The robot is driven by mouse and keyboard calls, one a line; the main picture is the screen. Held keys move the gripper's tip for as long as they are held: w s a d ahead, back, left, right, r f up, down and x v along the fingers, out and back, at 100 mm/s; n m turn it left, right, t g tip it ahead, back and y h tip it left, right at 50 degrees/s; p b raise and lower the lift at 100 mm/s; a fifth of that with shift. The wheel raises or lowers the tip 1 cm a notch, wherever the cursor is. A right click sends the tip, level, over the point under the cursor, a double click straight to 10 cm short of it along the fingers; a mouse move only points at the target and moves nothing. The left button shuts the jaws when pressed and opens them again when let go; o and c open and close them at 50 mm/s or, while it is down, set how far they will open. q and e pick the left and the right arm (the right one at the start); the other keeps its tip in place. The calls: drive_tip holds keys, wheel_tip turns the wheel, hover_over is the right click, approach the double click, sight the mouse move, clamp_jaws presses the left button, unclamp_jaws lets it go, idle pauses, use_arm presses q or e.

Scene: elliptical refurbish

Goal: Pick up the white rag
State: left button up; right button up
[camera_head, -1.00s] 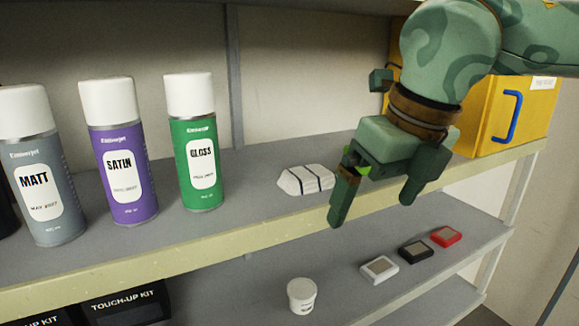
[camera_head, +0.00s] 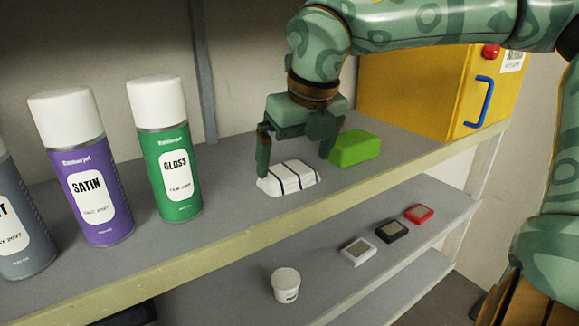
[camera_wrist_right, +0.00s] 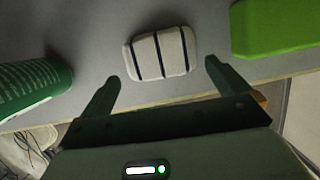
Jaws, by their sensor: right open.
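The white rag (camera_head: 288,179), a folded pad with dark stripes, lies on the upper shelf, right of the green GLOSS can. It also shows in the right wrist view (camera_wrist_right: 160,54). My right gripper (camera_head: 296,167) is open and empty, pointing down just above and behind the rag. In the right wrist view its fingers (camera_wrist_right: 162,80) are spread wider than the rag, which lies ahead of the tips and between their lines. My left gripper is not in view.
A bright green block (camera_head: 354,148) lies close to the right finger. The green GLOSS can (camera_head: 176,175) and purple SATIN can (camera_head: 92,190) stand left. A yellow box (camera_head: 420,95) stands right. The shelf's front edge (camera_head: 210,248) is near; a lower shelf holds a white tub (camera_head: 286,286).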

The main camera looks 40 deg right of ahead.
sight(289, 169)
drive_tip(key=w+f, duration=0.2)
drive_tip(key=f, duration=0.1)
drive_tip(key=shift+d, duration=0.15)
drive_tip(key=shift+s, duration=0.1)
drive_tip(key=shift+c, duration=0.7)
drive_tip(key=c, duration=0.5)
drive_tip(key=shift+r, duration=0.1)
drive_tip(key=shift+r+b, duration=0.3)
drive_tip(key=shift+r, duration=0.25)
drive_tip(key=s+b, duration=0.1)
drive_tip(key=s, duration=0.5)
drive_tip(key=s+a+b, duration=0.1)
drive_tip(key=s+b, duration=0.1)
drive_tip(key=s, duration=0.4)
drive_tip(key=s+a+b, duration=0.1)
drive_tip(key=s+b, duration=0.1)
drive_tip(key=s, duration=0.4)
drive_tip(key=shift+r, duration=0.15)
